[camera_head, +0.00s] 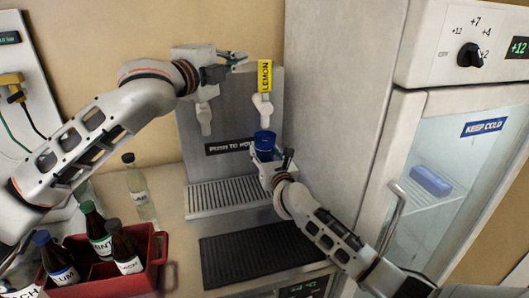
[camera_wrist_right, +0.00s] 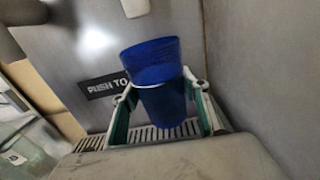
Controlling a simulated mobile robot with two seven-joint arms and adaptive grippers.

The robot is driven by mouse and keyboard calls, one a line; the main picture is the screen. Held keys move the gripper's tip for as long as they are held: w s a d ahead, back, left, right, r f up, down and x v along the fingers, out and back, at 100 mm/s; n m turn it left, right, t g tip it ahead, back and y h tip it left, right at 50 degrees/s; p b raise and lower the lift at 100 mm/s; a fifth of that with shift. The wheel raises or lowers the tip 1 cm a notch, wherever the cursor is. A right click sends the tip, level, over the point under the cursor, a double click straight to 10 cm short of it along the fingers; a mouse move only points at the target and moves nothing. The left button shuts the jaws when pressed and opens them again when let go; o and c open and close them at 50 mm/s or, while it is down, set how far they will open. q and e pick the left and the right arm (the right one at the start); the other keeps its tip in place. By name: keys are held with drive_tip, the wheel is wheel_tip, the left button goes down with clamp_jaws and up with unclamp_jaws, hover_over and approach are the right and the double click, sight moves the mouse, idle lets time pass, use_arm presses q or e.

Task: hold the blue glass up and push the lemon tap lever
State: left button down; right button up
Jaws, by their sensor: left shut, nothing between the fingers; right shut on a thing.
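The blue glass (camera_head: 265,144) is upright in my right gripper (camera_head: 268,165), under the lemon tap. In the right wrist view the blue glass (camera_wrist_right: 160,95) stands between the two fingers of my right gripper (camera_wrist_right: 165,112), above the drip grate. The lemon tap lever (camera_head: 264,76) is yellow with dark lettering. My left gripper (camera_head: 238,58) is shut and empty, with its tips just left of the lever's top. I cannot tell if the tips touch the lever. The tap spout (camera_head: 263,105) hangs above the glass.
A second tap (camera_head: 204,118) is left of the lemon one. Below are the drip grate (camera_head: 225,193) and a black ribbed mat (camera_head: 255,252). A red crate (camera_head: 152,266) with several bottles and a clear bottle (camera_head: 139,190) stand left. The fridge (camera_head: 340,90) closes off the right.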

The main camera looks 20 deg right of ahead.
sight(268, 160)
drive_tip(key=shift+s, duration=0.1)
drive_tip(key=shift+s+f, duration=0.5)
drive_tip(key=shift+s, duration=0.3)
drive_tip(key=shift+s+f, duration=0.45)
drive_tip(key=shift+s, duration=0.3)
drive_tip(key=s, duration=1.1)
drive_tip(key=shift+s, duration=0.35)
